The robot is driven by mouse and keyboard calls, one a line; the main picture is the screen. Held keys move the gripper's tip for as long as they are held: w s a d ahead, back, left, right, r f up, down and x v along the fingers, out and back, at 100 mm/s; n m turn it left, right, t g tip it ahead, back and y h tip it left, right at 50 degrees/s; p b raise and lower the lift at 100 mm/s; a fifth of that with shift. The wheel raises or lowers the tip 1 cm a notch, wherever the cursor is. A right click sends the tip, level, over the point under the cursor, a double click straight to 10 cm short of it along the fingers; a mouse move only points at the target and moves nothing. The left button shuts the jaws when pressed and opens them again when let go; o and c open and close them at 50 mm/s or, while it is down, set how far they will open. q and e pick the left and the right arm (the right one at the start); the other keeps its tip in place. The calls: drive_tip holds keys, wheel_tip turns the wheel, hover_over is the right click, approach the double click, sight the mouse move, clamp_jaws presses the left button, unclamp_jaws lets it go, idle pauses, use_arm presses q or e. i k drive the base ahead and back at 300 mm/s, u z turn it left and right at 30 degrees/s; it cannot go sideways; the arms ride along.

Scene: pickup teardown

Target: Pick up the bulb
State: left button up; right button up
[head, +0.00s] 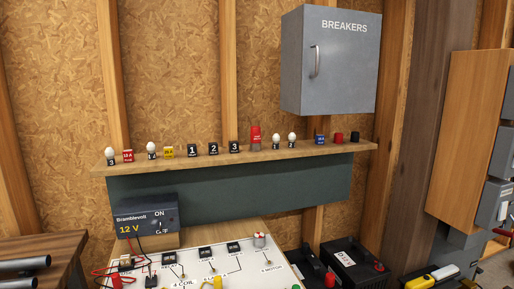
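Several small white bulbs in dark bases stand upright on the wooden shelf (240,160). One bulb (110,154) is at the shelf's left end, and another bulb (151,147) stands between a red block and a yellow block. A third bulb (276,139) and one beside it (291,138) stand close together right of the tall red piece. The frame does not show which bulb is meant. Neither of my grippers is in view.
A red block (128,156), black numbered blocks (192,150) and a tall red piece (256,137) share the shelf. Below are a 12 V power supply (145,218), a white circuit board (225,272) and black batteries (350,265). A grey breaker cabinet (335,65) hangs above right.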

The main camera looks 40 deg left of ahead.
sight(150, 147)
drive_tip(key=z, duration=0.55)
drive_tip(key=k, duration=1)
drive_tip(key=u, duration=1.15)
